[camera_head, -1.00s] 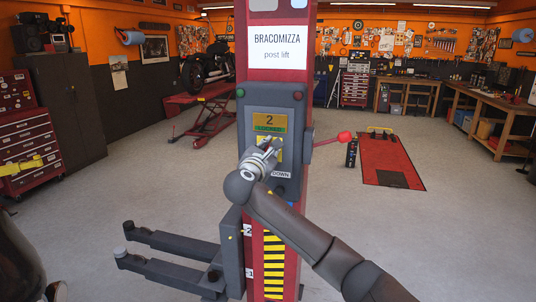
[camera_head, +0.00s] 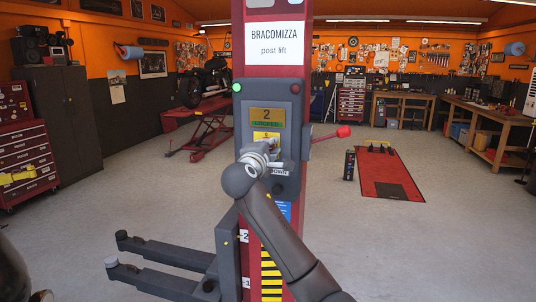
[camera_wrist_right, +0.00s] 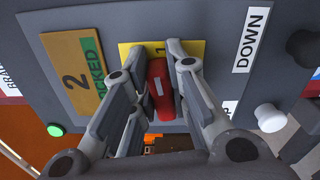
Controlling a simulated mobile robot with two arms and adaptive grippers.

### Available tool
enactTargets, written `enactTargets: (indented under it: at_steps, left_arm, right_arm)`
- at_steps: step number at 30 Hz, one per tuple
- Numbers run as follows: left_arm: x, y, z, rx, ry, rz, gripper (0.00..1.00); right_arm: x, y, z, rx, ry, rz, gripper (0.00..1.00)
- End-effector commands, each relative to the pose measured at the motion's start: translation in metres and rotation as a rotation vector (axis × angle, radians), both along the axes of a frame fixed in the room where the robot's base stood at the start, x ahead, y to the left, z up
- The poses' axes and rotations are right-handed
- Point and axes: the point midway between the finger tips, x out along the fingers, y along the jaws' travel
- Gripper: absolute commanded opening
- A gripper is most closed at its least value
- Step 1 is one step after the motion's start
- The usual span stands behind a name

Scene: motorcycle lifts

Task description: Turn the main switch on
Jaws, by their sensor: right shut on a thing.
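The main switch is a red rotary handle (camera_wrist_right: 159,92) on a yellow plate (camera_wrist_right: 193,48) in the right wrist view. The plate also shows in the head view (camera_head: 266,136), on the grey control box (camera_head: 284,98) of the post lift, while the handle is hidden behind my gripper. My right gripper (camera_head: 264,148) is at the switch, its two fingers (camera_wrist_right: 160,62) shut on the handle from both sides. A round green lamp (camera_head: 237,87) glows at the box's upper left; it also shows in the wrist view (camera_wrist_right: 55,130). My left gripper is not in view.
A display plate (camera_head: 267,117) reading 2 sits above the switch. A white DOWN label (camera_wrist_right: 252,40) and a white knob (camera_wrist_right: 269,117) are beside it. A red-tipped lever (camera_head: 343,131) sticks out right of the post. Lift arms (camera_head: 165,245) extend low at left.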

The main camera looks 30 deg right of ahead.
Motion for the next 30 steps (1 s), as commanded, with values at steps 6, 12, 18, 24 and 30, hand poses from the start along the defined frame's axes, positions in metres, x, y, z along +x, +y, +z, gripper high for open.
enactTargets:
  at_steps: [6, 12, 18, 24, 30]
  left_arm:
    - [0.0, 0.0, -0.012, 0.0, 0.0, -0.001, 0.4]
    - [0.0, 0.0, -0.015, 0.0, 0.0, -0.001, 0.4]
    - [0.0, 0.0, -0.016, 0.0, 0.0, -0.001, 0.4]
    - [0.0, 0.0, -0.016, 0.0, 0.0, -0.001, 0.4]
    - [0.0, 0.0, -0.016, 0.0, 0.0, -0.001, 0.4]
  right_arm:
    - [0.0, 0.0, -0.006, 0.078, -0.083, -0.001, 0.0]
    - [0.0, 0.001, -0.005, 0.114, -0.126, 0.0, 0.0]
    - [0.0, 0.0, -0.005, 0.126, -0.14, 0.0, 0.0]
    - [0.0, 0.0, -0.005, 0.127, -0.14, 0.0, 0.0]
    - [0.0, 0.0, -0.005, 0.127, -0.14, -0.001, 0.25]
